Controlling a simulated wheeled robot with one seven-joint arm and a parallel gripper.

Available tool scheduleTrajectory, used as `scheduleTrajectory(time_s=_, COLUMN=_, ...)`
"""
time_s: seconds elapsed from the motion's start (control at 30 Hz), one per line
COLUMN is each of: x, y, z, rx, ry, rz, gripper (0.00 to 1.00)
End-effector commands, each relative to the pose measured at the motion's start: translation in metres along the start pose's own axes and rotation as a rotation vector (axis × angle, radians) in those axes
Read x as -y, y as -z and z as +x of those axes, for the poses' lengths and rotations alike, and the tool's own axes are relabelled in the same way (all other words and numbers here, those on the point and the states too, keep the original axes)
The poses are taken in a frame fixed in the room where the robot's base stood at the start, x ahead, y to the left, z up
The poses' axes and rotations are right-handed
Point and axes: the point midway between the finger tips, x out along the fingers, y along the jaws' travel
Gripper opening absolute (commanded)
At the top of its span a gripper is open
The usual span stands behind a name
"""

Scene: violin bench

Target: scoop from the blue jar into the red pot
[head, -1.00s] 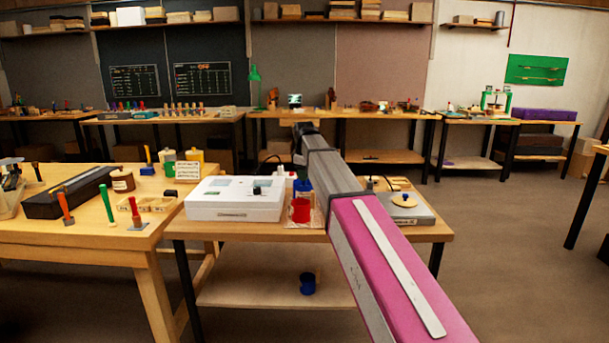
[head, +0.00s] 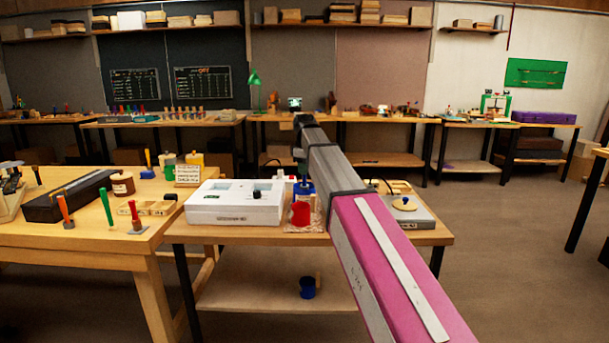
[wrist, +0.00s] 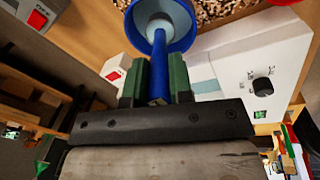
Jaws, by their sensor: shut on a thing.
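The red pot (head: 300,214) stands on a small mat near the front of the middle bench. The blue jar (head: 305,187) stands just behind it, partly hidden by the pot. My gripper (head: 300,164) is over the blue jar, fingers pointing down. In the wrist view my gripper (wrist: 157,85) is shut on the blue handle of a scoop (wrist: 165,72). The handle runs to the round blue rim of the jar (wrist: 188,40), which has a pale inside. The scoop's end appears within that rim; its depth and any load cannot be told. A red edge shows top right.
A white boxy device (head: 235,203) with a dark knob stands left of the pot. A grey scale-like device (head: 408,213) is to the right. A blue cup (head: 307,288) sits on the lower shelf. The left bench (head: 90,243) holds tools and jars.

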Motion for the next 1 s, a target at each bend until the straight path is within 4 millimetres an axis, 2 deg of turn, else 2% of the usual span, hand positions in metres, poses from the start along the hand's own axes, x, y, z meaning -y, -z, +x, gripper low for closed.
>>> scheduleTrajectory(time_s=1.0, x=-0.013, y=0.005, z=-0.086, rx=0.0, ry=-0.001, rz=0.0, gripper=0.0)
